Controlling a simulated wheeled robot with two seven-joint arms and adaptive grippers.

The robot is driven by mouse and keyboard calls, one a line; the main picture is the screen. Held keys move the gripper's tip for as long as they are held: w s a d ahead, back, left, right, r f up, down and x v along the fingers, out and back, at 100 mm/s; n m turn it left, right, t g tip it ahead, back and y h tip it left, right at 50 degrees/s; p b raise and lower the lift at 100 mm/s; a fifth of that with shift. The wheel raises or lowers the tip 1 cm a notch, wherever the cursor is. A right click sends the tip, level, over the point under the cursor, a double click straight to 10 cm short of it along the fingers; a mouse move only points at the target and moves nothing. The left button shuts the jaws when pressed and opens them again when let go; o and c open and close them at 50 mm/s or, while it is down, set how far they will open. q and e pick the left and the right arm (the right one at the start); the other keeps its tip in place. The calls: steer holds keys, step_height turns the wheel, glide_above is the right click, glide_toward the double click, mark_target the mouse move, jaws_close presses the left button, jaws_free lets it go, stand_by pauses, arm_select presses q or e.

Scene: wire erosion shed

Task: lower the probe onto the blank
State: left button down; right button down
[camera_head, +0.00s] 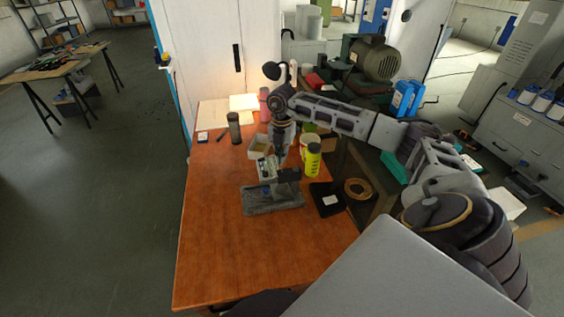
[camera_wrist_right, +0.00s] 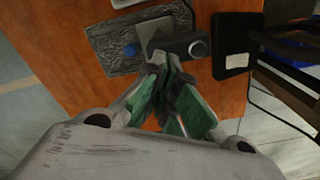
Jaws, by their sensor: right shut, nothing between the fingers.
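A grey mottled plate (camera_head: 286,208) lies on the wooden table, with a small pale metal stand (camera_head: 268,171) on it. In the right wrist view the plate (camera_wrist_right: 104,46) carries a grey metal block with a round, cylinder-like end (camera_wrist_right: 188,46) and a small blue round part (camera_wrist_right: 129,49). I cannot tell which of these parts is the probe or the blank. My right gripper (camera_head: 279,158) points down at the stand from above. In the wrist view its green-padded fingers (camera_wrist_right: 166,78) are shut and empty, close by the block; contact is unclear. My left gripper is out of view.
A dark bottle (camera_head: 234,128) and an open box (camera_head: 259,145) stand farther back. The table's front left (camera_head: 215,250) is clear.

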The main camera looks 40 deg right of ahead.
steer(key=shift+f, duration=0.3)
steer(key=shift+r, duration=0.15)
steer(key=shift+r+p, duration=2.15)
steer(key=shift+r, duration=1.25)
steer(key=shift+s+f, duration=0.1)
steer(key=shift+s, duration=0.05)
